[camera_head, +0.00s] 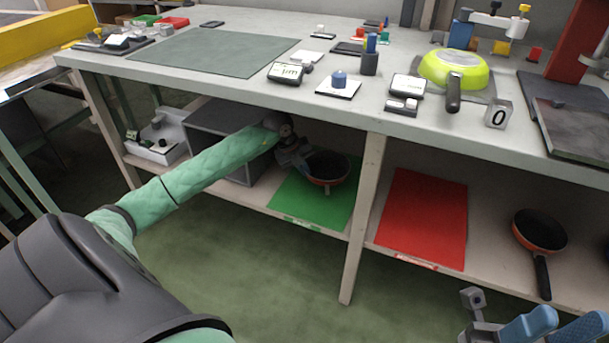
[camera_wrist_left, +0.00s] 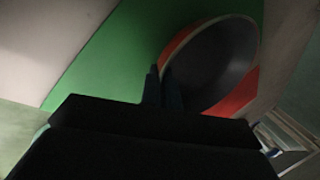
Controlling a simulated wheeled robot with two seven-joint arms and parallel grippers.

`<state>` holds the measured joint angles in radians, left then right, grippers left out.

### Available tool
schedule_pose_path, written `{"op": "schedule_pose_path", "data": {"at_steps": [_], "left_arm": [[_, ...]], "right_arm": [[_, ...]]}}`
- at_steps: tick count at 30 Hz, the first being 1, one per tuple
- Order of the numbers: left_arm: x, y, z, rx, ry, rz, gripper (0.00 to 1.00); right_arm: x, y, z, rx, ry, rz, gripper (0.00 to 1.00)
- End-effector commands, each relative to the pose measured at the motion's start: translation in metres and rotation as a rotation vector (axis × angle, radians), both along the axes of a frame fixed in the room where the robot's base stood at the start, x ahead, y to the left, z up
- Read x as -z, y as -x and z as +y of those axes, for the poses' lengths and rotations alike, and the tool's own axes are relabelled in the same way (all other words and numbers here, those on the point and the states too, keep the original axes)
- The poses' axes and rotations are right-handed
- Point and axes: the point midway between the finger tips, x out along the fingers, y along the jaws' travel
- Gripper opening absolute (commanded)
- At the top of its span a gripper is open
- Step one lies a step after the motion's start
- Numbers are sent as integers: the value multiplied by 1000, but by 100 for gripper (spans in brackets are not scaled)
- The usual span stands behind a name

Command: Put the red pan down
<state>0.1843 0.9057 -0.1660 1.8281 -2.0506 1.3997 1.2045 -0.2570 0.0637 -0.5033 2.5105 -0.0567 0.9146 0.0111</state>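The red pan (camera_head: 329,181), orange-red outside with a dark inside, is over the green mat (camera_head: 290,205) on the lower shelf. I cannot tell whether its base touches the mat. My left gripper (camera_head: 300,158) reaches under the tabletop to the pan's left side. In the left wrist view its narrow fingers (camera_wrist_left: 162,88) are close together at the near edge of the pan (camera_wrist_left: 215,65), seemingly shut on it. The handle is hidden there. My right gripper (camera_head: 474,305) is at the bottom right, partly cut off, with its opening unclear.
A red mat (camera_head: 425,220) lies right of the table leg (camera_head: 362,220). Another orange-red pan (camera_head: 540,232) sits further right on the shelf. A grey box (camera_head: 225,125) stands left of the green mat. The tabletop above holds a yellow-green pan (camera_head: 455,70) and small items.

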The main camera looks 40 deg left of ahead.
Motion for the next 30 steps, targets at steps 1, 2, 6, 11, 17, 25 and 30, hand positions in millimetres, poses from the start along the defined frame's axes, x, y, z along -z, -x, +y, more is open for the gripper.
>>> {"op": "schedule_pose_path", "data": {"at_steps": [1, 2, 6, 11, 17, 25, 30], "left_arm": [[10, 0, -1, 0, 2, 1, 0], [13, 0, -1, 0, 2, -1, 0], [16, 0, 0, 1, -1, -3, 0], [16, 0, 0, 1, 0, -3, 0], [18, 0, 0, 1, 0, -2, 25], [17, 0, 0, 1, 0, -1, 25], [7, 2, 2, 1, 0, -2, 25]], "right_arm": [[5, 0, 1, 2, 6, 3, 36], [6, -1, 1, 3, 9, 5, 36], [7, -2, 2, 4, 15, 10, 36], [7, -1, 2, 3, 14, 9, 36], [7, -1, 2, 3, 12, 8, 36], [6, -1, 2, 3, 10, 5, 36], [2, -1, 1, 1, 8, 3, 36]]}}
